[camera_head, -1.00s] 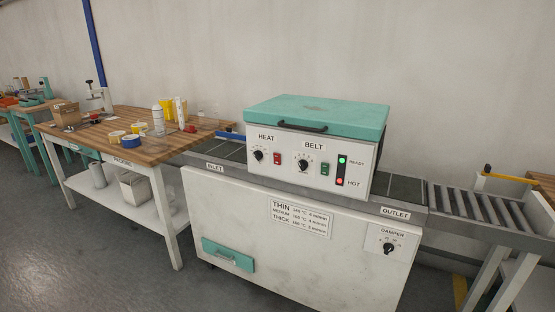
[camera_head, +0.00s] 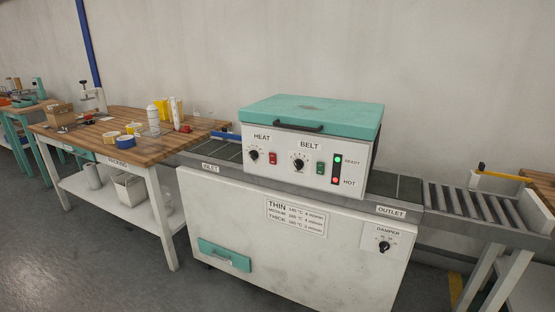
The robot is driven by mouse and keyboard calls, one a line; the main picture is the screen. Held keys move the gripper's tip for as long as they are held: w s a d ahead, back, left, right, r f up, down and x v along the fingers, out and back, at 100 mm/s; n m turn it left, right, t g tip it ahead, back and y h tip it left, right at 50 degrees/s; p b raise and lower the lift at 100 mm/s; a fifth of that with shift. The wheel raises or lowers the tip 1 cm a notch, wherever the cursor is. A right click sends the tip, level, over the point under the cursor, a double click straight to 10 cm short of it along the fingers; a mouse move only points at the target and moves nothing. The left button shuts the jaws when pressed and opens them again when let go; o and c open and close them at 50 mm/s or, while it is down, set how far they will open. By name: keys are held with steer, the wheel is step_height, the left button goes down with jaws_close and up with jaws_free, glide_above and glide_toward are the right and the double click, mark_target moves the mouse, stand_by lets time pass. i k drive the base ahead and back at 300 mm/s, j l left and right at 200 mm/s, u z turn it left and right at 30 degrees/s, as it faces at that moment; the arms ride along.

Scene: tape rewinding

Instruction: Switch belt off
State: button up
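The shrink-tunnel-like machine (camera_head: 290,235) stands in the middle, a white cabinet with a teal-lidded control box (camera_head: 310,112) on top. On the box's front, the BELT side has a black dial (camera_head: 299,164) and a green switch (camera_head: 320,168) to its right. The HEAT side has a black dial (camera_head: 253,155) and a red switch (camera_head: 273,158). At the right of the panel, the green READY light (camera_head: 337,160) and the red HOT light (camera_head: 335,180) are both lit. The switch positions are too small to tell. My gripper is not in view.
A conveyor runs through the machine, from the inlet (camera_head: 215,150) to rollers (camera_head: 475,208) at the outlet. A wooden packing table (camera_head: 150,150) with tape rolls and bottles stands at the left. A damper dial (camera_head: 384,246) is lower right. Grey floor lies in front at left.

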mark_target(320, 166)
steer(key=i+j, duration=0.5)
steer(key=i, duration=0.15)
steer(key=i+j+u, duration=0.15)
steer(key=i+j, duration=0.35)
steer(key=i+l, duration=0.05)
steer(key=i, duration=0.05)
